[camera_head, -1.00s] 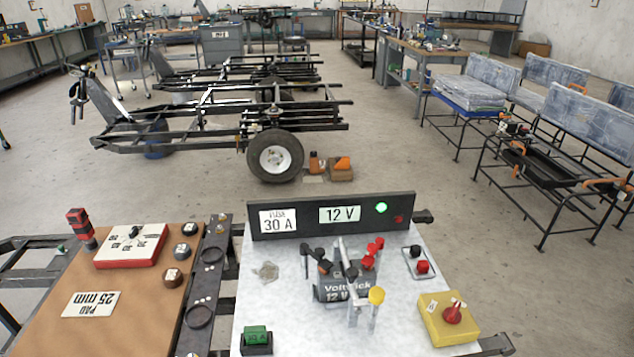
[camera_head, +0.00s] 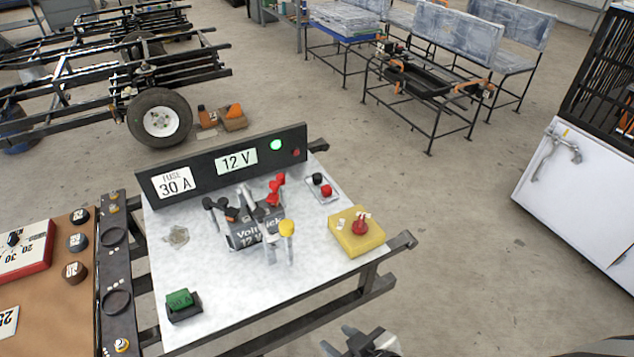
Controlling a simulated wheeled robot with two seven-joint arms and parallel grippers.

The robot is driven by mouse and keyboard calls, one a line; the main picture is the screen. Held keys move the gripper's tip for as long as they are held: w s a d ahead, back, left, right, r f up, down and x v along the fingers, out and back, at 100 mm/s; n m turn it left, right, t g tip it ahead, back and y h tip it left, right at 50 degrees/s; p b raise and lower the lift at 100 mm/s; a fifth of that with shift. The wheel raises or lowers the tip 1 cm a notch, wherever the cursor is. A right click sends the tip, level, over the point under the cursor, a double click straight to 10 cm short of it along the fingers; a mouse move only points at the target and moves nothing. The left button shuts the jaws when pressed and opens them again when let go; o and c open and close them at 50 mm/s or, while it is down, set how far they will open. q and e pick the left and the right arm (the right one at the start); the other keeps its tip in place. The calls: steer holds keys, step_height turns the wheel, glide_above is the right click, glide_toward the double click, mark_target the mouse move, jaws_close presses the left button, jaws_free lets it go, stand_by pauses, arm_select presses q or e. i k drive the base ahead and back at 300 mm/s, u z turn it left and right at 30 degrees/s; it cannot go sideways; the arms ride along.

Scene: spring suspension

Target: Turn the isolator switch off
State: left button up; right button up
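The isolator switch is a yellow box (camera_head: 350,244) with a red knob (camera_head: 360,227) on top, at the right side of the white board (camera_head: 215,285). Small white marks sit by the knob; I cannot read them. My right gripper (camera_head: 339,340) shows at the bottom edge, in front of the board and well apart from the switch. Its two fingertips are spread and nothing shows between them. My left gripper is out of view.
A battery (camera_head: 245,238) with black, red and yellow-topped parts stands mid-board. Behind it is a panel (camera_head: 209,171) with a lit green lamp (camera_head: 275,144). A green fuse block (camera_head: 180,299) sits front left. A white cabinet (camera_head: 570,200) stands at right, with bare floor between.

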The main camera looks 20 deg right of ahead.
mark_target(359, 227)
steer(key=k, duration=0.5)
steer(key=z, duration=1.5)
steer(key=i, duration=1.1)
steer(key=u, duration=2.1)
